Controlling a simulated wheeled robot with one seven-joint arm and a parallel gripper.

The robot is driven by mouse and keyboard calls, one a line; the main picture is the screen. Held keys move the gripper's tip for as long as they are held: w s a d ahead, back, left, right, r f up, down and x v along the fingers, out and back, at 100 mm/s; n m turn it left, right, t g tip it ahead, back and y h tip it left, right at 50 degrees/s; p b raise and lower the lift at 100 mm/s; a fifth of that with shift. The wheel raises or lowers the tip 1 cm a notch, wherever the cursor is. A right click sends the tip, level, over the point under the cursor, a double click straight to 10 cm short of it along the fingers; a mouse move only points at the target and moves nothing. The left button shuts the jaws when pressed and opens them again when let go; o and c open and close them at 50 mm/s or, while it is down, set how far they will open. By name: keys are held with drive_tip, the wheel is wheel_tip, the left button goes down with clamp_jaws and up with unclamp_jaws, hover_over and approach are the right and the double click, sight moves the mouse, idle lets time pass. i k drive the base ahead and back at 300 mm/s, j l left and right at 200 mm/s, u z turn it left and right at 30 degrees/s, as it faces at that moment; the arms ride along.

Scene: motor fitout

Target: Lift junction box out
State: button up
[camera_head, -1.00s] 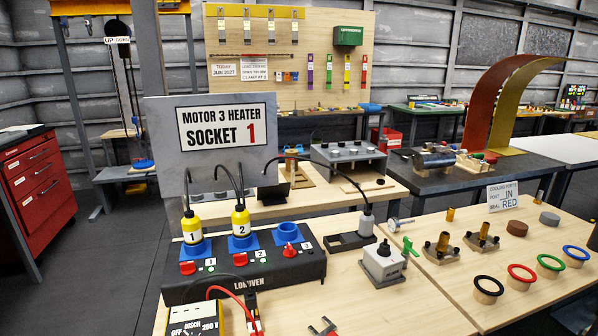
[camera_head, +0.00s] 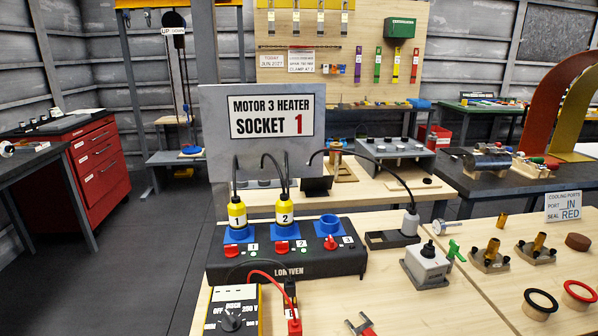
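Nothing in view is marked as a junction box, and I cannot tell for sure which thing it is. A small light grey box (camera_head: 428,264) with a black knob on top stands on the wooden bench, on a grey base, with a green lever (camera_head: 455,251) beside it. A larger grey box (camera_head: 396,151) with round fittings on top stands on the bench behind. My gripper is not in view.
A black socket strip (camera_head: 290,262) with yellow plugs 1 and 2 stands before the sign (camera_head: 262,130). A meter (camera_head: 232,312) with leads and a red-and-grey forked tool (camera_head: 360,325) are at the front. Red drawers (camera_head: 100,168) stand left; the floor between is clear.

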sight(425, 270)
drive_tip(key=u, duration=0.35)
drive_tip(key=l+u, duration=0.2)
drive_tip(key=k+l+u, duration=0.25)
drive_tip(key=l, duration=0.15)
drive_tip(key=l+u, duration=0.2)
drive_tip(key=l, duration=0.15)
drive_tip(key=k+l, duration=0.1)
drive_tip(key=l, duration=0.3)
drive_tip(key=k+l+u, duration=0.1)
drive_tip(key=l, duration=0.3)
drive_tip(key=k+l, duration=0.1)
drive_tip(key=l, duration=0.3)
drive_tip(key=k+l+u, duration=0.1)
drive_tip(key=l, duration=0.25)
drive_tip(key=i+l, duration=0.15)
drive_tip(key=i, duration=0.15)
drive_tip(key=i+l, duration=0.15)
drive_tip(key=i, duration=0.2)
